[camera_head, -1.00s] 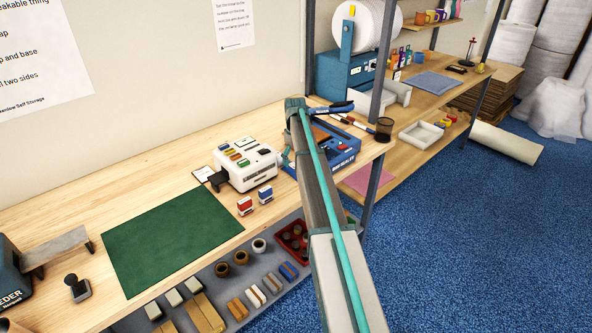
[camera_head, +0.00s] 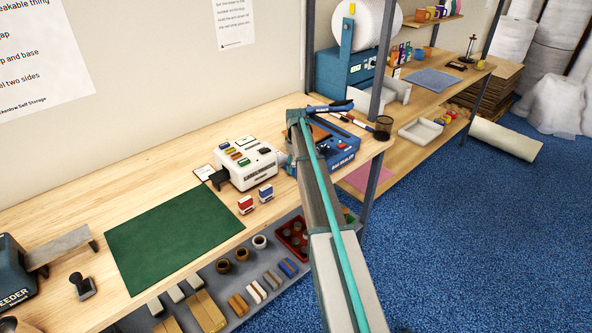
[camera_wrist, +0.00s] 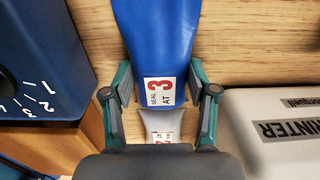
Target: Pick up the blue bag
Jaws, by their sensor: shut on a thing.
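The blue bag (camera_wrist: 154,40) hangs between the fingers of my gripper (camera_wrist: 160,85) in the wrist view, with a white label reading "SEAL AT 3" near its lower end. The two fingers are closed in on its sides, so my gripper is shut on it. A pale grey piece (camera_wrist: 163,123) with a similar label shows just below the blue bag, partly hidden by my gripper; I cannot tell whether it is a separate bag. In the head view, my arm hides the bag and the fingertips.
The blue bag sealer (camera_head: 340,150) with a numbered dial stands close on the left in the wrist view. A white printer (camera_head: 248,165) is close on the right there.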

